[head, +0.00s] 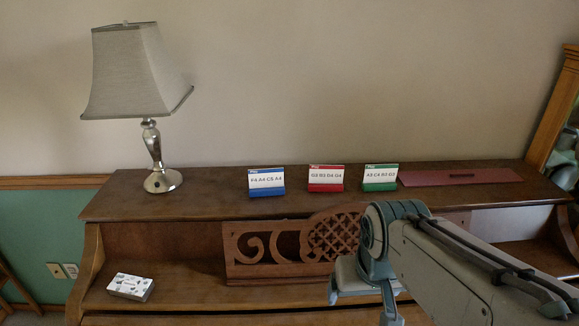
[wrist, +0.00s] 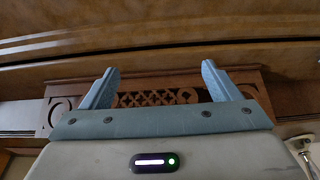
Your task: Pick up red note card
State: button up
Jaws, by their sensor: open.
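The red note card (head: 326,178) stands upright on the piano top in the head view, white with red bands, between a blue note card (head: 266,181) and a green note card (head: 380,177). My gripper (head: 362,302) is below the piano top, in front of the carved music stand, lower and to the right of the red card. In the wrist view my gripper (wrist: 158,88) has its two blue fingers wide apart with nothing between them; the carved stand shows behind. The red card is not in the wrist view.
A lamp (head: 153,150) stands left on the piano top (head: 222,205). A long red box or plate (head: 460,176) lies right of the cards. The carved music stand (head: 275,250) rises below. A small patterned box (head: 131,287) sits lower left. The top between lamp and blue card is clear.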

jog(key=shift+o, duration=1.2)
jog(key=w+r+p, duration=0.1)
jog(key=w+r, duration=0.5)
jog(key=w, duration=0.3)
jog(key=shift+d+r, duration=0.25)
jog(key=shift+d, duration=0.1)
jog(key=w+r+g+p, duration=0.1)
jog(key=w+r+p, duration=0.35)
jog(key=w, duration=0.85)
jog(key=g+p, duration=0.1)
jog(key=g, duration=0.1)
send_over(326, 183)
jog(key=shift+m, duration=0.4)
jog(key=f, duration=0.8)
jog(key=shift+w+f, duration=0.2)
jog(key=shift+f, duration=0.1)
jog(key=shift+s+f+p, duration=0.1)
jog(key=shift+f+p, duration=0.8)
jog(key=shift+f, duration=1.9)
jog(key=c, duration=0.6)
